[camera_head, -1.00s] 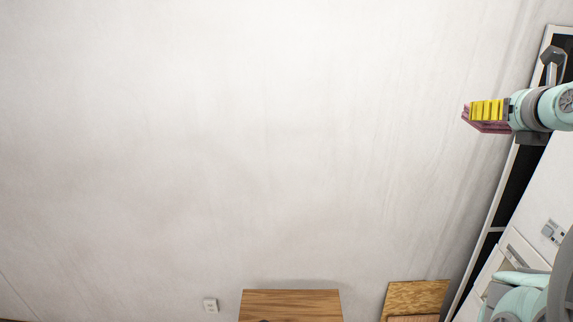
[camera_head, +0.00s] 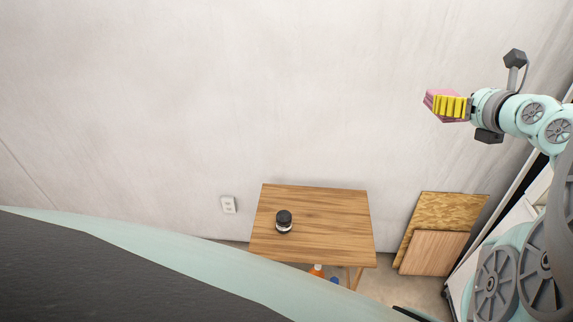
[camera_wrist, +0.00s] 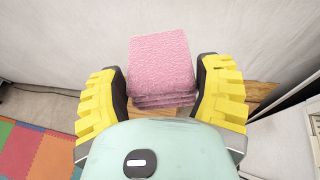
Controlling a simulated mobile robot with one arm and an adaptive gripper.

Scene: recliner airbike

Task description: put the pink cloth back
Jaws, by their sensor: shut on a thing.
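The pink cloth (camera_wrist: 160,64) is a folded, layered square held between the two yellow fingers of my gripper (camera_wrist: 160,92) in the wrist view. In the head view my gripper (camera_head: 448,105) is at the upper right, raised in front of the wall, with the pink cloth (camera_head: 432,97) showing at its tip. The gripper is shut on the cloth. A wooden table (camera_head: 340,220) stands lower down and to the left of the gripper, apart from the cloth.
A dark jar (camera_head: 284,221) stands on the table. Wooden boards (camera_head: 436,250) lean at the right of it. An orange bottle (camera_head: 317,270) shows under the table. Coloured floor mats (camera_wrist: 35,150) lie at the left in the wrist view.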

